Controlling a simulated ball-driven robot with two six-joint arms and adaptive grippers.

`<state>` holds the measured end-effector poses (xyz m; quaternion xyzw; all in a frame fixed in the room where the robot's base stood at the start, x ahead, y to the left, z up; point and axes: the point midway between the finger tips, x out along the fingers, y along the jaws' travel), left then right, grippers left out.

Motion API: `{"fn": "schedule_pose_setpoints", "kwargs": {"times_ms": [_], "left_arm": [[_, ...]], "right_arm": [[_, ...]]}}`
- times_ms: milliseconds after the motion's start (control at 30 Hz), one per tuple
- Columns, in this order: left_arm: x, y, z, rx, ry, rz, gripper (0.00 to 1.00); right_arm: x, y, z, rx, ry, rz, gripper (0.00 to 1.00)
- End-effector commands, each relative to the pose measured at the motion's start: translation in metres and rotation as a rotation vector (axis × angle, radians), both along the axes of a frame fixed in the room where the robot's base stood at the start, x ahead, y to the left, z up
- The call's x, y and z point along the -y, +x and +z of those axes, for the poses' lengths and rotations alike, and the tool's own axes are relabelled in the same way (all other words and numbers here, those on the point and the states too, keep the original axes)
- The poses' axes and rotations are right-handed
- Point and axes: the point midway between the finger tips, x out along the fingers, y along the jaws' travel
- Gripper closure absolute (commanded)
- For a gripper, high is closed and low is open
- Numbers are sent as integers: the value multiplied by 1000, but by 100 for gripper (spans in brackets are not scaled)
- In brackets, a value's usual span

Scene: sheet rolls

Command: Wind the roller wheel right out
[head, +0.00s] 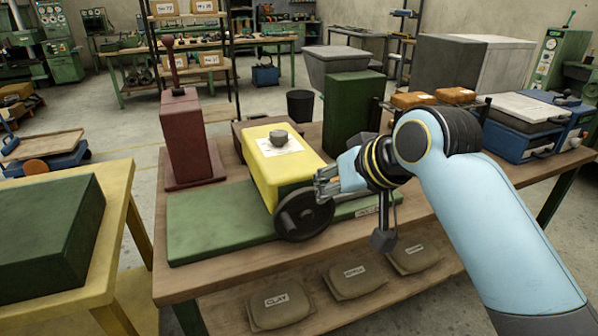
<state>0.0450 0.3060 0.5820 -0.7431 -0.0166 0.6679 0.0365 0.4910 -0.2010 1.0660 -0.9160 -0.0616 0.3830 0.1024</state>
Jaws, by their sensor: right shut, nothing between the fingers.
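The roller wheel (304,216) is a dark disc on the front end of a yellow box-shaped machine (288,170) with a grey knob on top. The machine stands on a green base board (220,222) on the wooden table. My right gripper (322,184) is shut and empty at the wheel's upper right edge. I cannot tell whether it touches the wheel. My right arm comes in from the lower right. My left gripper is not in view.
A dark red block (186,138) with a lever stands at the back left of the table (225,277). A tall green block (352,108) stands behind my gripper. Blue cases (522,128) stand at right. Labelled bags (281,307) lie on the lower shelf.

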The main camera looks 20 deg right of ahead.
Motion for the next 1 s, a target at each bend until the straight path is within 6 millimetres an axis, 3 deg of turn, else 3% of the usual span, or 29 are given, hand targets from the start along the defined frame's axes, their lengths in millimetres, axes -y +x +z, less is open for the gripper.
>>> {"fn": "schedule_pose_setpoints", "kwargs": {"times_ms": [67,233,700,1000], "left_arm": [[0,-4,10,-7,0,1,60],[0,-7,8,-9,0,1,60],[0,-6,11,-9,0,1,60],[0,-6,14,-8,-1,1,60]], "right_arm": [[-1,2,15,2,6,-1,100],[-4,9,9,-1,11,-2,100],[-22,74,-55,-1,10,-1,100],[-30,73,-90,1,10,-2,100]]}}
